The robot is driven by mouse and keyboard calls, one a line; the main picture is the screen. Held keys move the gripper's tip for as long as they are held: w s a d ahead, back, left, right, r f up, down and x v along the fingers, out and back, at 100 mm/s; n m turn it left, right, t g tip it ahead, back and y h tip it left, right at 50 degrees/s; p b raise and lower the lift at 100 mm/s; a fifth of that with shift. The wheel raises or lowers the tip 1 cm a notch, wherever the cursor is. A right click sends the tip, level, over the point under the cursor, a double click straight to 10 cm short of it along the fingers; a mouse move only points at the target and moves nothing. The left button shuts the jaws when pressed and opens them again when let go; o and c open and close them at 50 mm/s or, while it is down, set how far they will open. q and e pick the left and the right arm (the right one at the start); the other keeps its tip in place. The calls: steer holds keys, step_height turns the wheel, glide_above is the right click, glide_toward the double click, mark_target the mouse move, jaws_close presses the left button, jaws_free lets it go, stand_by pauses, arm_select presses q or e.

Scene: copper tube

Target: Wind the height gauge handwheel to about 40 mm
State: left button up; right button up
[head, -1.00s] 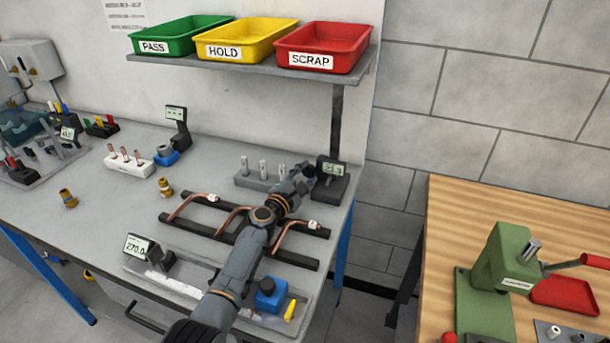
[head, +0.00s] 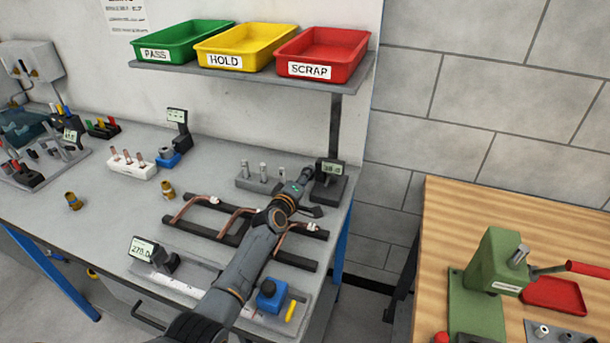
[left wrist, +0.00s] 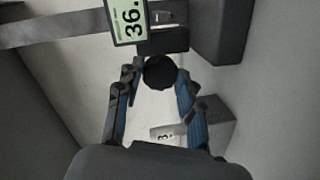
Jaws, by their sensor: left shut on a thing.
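The height gauge (head: 327,185) stands at the back right of the grey bench, dark, with a small lit display (head: 331,168). In the left wrist view the display (left wrist: 132,20) reads 36, with its last part cut off. The round black handwheel (left wrist: 160,72) sits just below the display there, between the fingers of my left gripper (left wrist: 155,86), which is shut on it. In the head view my left gripper (head: 304,178) is at the gauge's left side and the handwheel is hidden. My right gripper is not in view.
A grey block with several pale pins (head: 262,180) stands just left of the gauge. Bent copper tubes (head: 232,212) lie on dark rails under my left arm. A shelf (head: 250,78) with green, yellow and red trays hangs above. A wooden bench (head: 450,230) is at right.

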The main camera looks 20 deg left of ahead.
arm_select(q)
steer(key=shift+d+m+p, duration=0.1)
steer(key=shift+m+p, duration=0.35)
steer(key=shift+m, duration=0.65)
steer(key=shift+f+m+y, duration=0.1)
steer(key=shift+m+y, duration=0.2)
steer(key=o, duration=1.2)
steer(key=shift+c, duration=0.2)
steer(key=shift+s, duration=0.45)
steer(key=s, duration=0.3)
steer(key=s+r, duration=0.1)
steer(key=s, duration=0.3)
steer(key=s+r, duration=0.1)
steer(key=s, duration=0.3)
steer(key=shift+a, duration=0.3)
